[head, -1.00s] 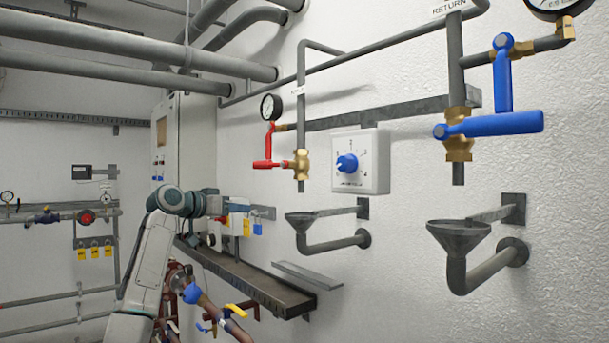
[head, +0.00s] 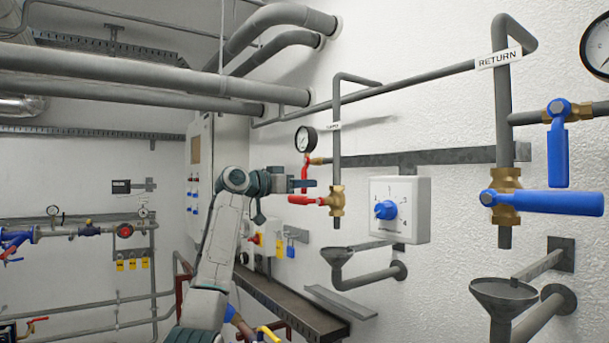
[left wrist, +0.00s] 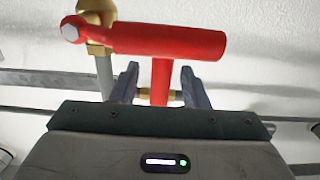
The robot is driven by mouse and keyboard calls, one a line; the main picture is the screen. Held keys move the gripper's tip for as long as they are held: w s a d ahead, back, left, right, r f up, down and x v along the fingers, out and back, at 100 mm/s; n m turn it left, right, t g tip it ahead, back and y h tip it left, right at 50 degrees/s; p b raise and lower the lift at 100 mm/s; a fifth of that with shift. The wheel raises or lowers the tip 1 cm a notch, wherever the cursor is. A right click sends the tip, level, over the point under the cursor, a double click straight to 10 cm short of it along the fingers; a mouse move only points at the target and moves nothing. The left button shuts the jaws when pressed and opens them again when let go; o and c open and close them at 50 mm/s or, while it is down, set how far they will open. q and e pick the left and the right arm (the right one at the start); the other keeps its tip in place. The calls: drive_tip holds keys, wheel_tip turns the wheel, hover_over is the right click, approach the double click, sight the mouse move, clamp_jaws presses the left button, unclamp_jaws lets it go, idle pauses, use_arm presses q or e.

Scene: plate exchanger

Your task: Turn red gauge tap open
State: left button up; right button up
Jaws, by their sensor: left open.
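The red gauge tap lever (head: 305,173) hangs straight down below a round black-rimmed gauge (head: 306,139) in the head view. A second, horizontal red handle (head: 304,200) sits just below it, on a brass valve (head: 337,200). My left gripper (head: 309,183) is open at the height of the vertical lever's lower part. In the left wrist view, the vertical lever (left wrist: 161,75) stands between the open fingers of my gripper (left wrist: 160,85). The horizontal handle (left wrist: 170,41) crosses above it in that picture. I cannot tell whether a finger touches the lever. My right gripper is not in view.
A white box with a blue dial (head: 415,197) is on the wall to the right. Blue handles (head: 548,202) are farther right. Grey funnels (head: 503,294) and a dark shelf (head: 290,305) are lower down. Thick grey pipes (head: 130,72) run overhead.

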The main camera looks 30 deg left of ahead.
use_arm(q)
drive_tip(key=shift+w+d+f, duration=0.1)
drive_tip(key=shift+w, duration=0.4)
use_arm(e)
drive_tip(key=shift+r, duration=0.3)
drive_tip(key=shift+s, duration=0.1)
use_arm(q)
clamp_jaws()
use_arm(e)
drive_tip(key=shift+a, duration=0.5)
use_arm(q)
drive_tip(key=shift+s, duration=0.1)
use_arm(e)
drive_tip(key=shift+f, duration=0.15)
